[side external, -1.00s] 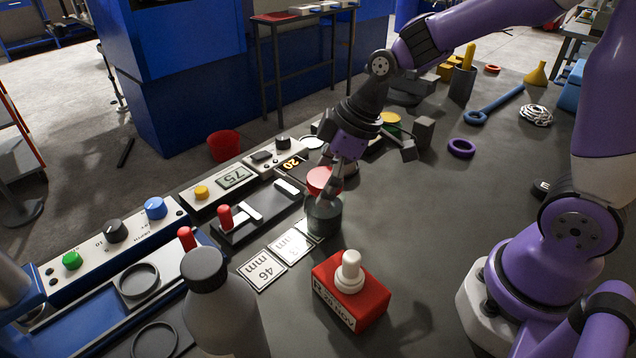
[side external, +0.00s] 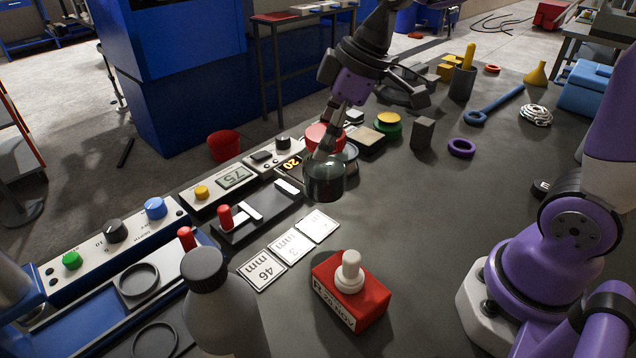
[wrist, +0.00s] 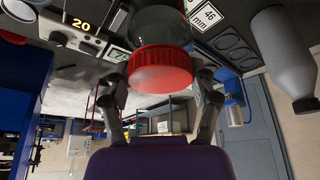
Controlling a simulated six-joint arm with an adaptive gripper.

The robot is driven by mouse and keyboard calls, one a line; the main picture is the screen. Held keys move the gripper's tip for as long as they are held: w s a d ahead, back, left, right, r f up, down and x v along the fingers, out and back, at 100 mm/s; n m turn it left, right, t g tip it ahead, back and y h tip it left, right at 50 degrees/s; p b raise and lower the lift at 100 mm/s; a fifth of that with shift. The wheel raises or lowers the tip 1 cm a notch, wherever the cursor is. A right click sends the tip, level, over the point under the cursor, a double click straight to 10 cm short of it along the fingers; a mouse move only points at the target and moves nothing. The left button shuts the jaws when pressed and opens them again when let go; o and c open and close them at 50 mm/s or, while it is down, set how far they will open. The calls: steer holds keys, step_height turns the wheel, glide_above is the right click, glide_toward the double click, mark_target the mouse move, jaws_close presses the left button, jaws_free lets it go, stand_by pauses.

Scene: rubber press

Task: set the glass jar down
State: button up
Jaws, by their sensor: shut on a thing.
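The glass jar has a red lid and a dark lower part. In the side view its glass body (side external: 325,184) is just beyond the row of white number cards. My gripper (side external: 324,147) reaches down at a slant and is shut on the jar at its lid end. In the wrist view the red lid (wrist: 160,68) is between the two fingers (wrist: 158,98), with the glass body beyond it. The side view does not clearly show whether the jar's base touches the bench.
White number cards (side external: 292,246) lie in front of the jar. A panel with a red lever (side external: 226,217) is to its left. A red block with a white knob (side external: 350,286) and a grey bottle (side external: 222,310) stand nearer. The bench (side external: 440,205) right of the jar is clear.

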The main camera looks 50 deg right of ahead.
steer(key=s+d+r+m+t+h, duration=0.1)
steer(key=d+r+m+h, duration=0.1)
steer(key=d+m, duration=0.4)
steer(key=shift+s+m+h, duration=0.25)
steer(key=shift+m+h, duration=0.15)
steer(key=shift+m, duration=0.7)
steer(key=s+d+m+g+h, duration=0.1)
steer(key=s+d+m+h, duration=0.2)
steer(key=d+m, duration=0.3)
steer(key=s+m, duration=0.1)
steer(key=m, duration=0.2)
steer(key=shift+s+d+r, duration=0.3)
steer(key=shift+s+r, duration=0.05)
steer(key=shift+r, duration=0.05)
steer(key=s+d+f, duration=0.1)
steer(key=d+f, duration=0.9)
steer(key=d, duration=0.1)
steer(key=shift+s+d+f, duration=0.2)
steer(key=shift+s+f, duration=0.2)
steer(key=o, duration=1.5)
steer(key=shift+f, duration=0.1)
steer(key=shift+c, duration=0.2)
